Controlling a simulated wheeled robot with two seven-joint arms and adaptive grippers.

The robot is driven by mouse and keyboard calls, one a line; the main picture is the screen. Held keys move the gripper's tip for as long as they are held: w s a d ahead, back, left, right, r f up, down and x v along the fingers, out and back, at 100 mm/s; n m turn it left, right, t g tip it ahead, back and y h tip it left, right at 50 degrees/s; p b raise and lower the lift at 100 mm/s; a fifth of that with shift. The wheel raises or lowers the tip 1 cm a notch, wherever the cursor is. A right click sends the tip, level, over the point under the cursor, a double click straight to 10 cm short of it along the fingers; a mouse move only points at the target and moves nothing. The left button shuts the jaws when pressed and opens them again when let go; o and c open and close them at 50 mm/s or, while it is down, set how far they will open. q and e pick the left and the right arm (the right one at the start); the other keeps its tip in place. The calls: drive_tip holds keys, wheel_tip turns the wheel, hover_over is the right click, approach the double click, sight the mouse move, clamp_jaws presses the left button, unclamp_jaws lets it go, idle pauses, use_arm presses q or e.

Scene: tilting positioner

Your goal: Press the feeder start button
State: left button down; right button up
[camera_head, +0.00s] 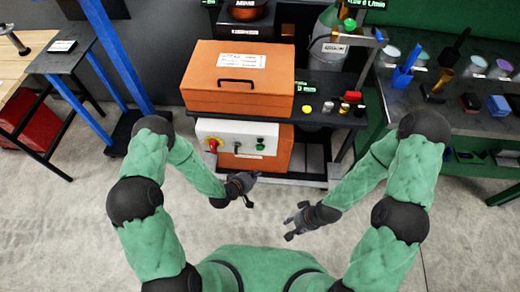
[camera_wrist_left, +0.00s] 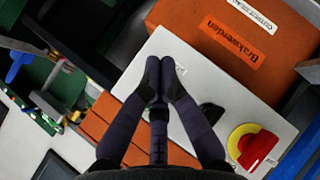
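A light grey control panel (camera_head: 225,130) is on the front of an orange box below the larger orange case. It carries a green button (camera_head: 260,141) at its right, a black knob (camera_head: 237,146) and a red switch on yellow (camera_head: 212,144). The labels are too small to read. My left gripper (camera_head: 251,182) is below and in front of the panel. My right gripper (camera_head: 289,222) is open and empty, lower right, above the floor.
The orange case (camera_head: 237,97) with a black handle stands above the panel. A dark shelf (camera_head: 345,90) with small coloured parts is to its right. A workbench (camera_head: 470,110) stands far right, a blue post (camera_head: 118,50) left. The floor in front is clear.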

sight(260, 149)
use_arm(q)
drive_tip(key=w+b, duration=0.2)
drive_tip(key=w, duration=0.6)
drive_tip(key=shift+w, duration=0.4)
drive_tip(key=shift+w, duration=0.15)
idle(1.1)
drive_tip(key=shift+w, duration=0.25)
drive_tip(key=shift+w+b, duration=0.5)
idle(0.9)
drive_tip(key=shift+s, duration=0.9)
